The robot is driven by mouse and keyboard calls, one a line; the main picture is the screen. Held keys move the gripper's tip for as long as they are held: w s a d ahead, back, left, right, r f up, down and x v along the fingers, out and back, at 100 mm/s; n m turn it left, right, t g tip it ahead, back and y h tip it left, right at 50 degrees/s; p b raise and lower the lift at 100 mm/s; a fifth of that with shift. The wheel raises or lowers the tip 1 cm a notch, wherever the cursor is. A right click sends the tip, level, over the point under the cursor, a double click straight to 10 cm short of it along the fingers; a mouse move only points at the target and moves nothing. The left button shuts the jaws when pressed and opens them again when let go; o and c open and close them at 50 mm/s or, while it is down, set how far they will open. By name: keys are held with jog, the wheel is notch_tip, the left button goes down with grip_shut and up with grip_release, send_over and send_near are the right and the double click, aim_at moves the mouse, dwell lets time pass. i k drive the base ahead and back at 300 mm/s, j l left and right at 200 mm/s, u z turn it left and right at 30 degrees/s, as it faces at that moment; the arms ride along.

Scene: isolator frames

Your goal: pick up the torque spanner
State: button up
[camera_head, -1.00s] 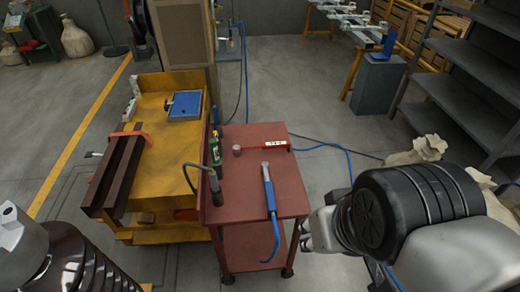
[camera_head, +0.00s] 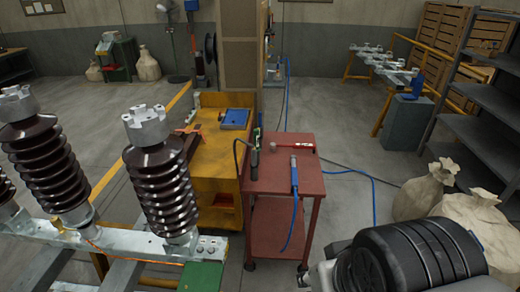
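Two tools lie on the red cart (camera_head: 262,182). One is long, with a blue handle and a silver head (camera_head: 294,178), and a blue hose or cord hangs from its near end over the front edge. The other is a red and white tool (camera_head: 300,147) with a round grey part beside its left end. I cannot tell for certain which is the torque spanner. My arm shows at the lower right, in front of and right of the cart, apart from both tools. At most a small part of my gripper (camera_head: 322,276) shows at the bottom edge; its fingers cannot be made out.
A dark upright tool with a hose (camera_head: 254,163) and a green bottle (camera_head: 258,135) stand along the cart's left edge. A yellow bench (camera_head: 215,165) adjoins it on the left. Brown ribbed insulators (camera_head: 162,190) stand at the near left. Sacks (camera_head: 425,190) lie at the right. A blue cable (camera_head: 374,195) crosses the floor.

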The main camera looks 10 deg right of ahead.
aim_at(272, 145)
jog(key=i+l+u, duration=0.3)
jog(key=u, duration=0.15)
jog(key=i+l+u, duration=0.25)
jog(key=l+u, duration=0.2)
jog(key=l, duration=0.15)
jog(key=i+l, duration=0.2)
jog(key=l, duration=0.3)
jog(key=i+l, duration=0.15)
jog(key=l, duration=0.35)
jog(key=i+l, duration=0.2)
jog(key=l, duration=0.35)
jog(key=i+l, duration=0.2)
jog(key=l, duration=0.3)
jog(key=i+l, duration=0.2)
jog(key=l, duration=0.3)
jog(key=i+l, duration=0.15)
jog(key=l, duration=0.35)
jog(key=i+l, duration=0.2)
jog(key=l, duration=0.35)
jog(key=i+l, duration=0.2)
jog(key=l, duration=0.3)
